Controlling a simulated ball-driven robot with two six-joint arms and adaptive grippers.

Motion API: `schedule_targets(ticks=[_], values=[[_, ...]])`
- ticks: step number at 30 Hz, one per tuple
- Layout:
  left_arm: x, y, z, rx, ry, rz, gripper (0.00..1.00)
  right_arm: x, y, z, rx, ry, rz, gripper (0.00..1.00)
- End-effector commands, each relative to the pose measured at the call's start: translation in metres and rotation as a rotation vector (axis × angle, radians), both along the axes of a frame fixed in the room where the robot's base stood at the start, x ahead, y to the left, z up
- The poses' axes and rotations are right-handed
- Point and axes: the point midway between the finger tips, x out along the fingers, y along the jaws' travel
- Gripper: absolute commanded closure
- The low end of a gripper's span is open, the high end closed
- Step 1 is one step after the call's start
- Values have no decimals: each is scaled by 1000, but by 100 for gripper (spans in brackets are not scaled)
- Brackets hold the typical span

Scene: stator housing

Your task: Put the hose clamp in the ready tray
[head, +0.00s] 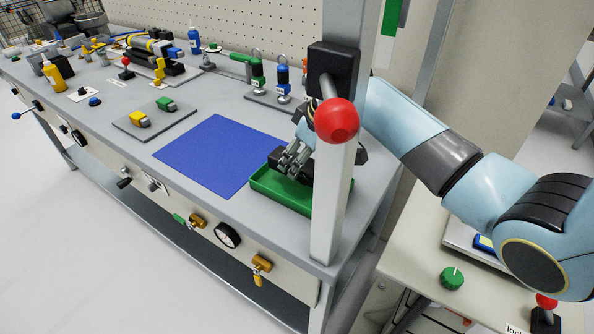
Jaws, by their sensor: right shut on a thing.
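My right arm comes in from the right, behind the grey post. Its gripper (287,168) points down into the green tray (268,191) at the near right end of the bench. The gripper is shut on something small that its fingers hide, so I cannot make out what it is. I see no hose clamp for certain anywhere in view. The post and the red ball knob cover part of the gripper and the tray's right side. My left gripper is not in view.
The grey post (345,205) with a red knob (337,121) stands right beside the tray. A bare blue mat (215,155) lies left of it. A grey plate (156,120) holds a yellow and a green piece. Toggle clamps (283,78) stand behind the mat.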

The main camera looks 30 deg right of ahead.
Motion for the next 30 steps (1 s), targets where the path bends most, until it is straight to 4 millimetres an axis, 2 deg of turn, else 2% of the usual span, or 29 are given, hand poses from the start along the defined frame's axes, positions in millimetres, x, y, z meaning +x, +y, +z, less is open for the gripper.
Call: schedule_targets(ticks=[7,18,19,24,30], values=[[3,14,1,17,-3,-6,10,0,0,-33,1,0,0,100],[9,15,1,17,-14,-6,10,0,1,-38,0,-3,1,100],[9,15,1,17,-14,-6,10,0,0,-38,0,-1,1,48],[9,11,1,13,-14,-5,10,0,0,-38,0,-1,1,29],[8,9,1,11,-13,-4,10,0,0,-38,0,-1,1,29]])
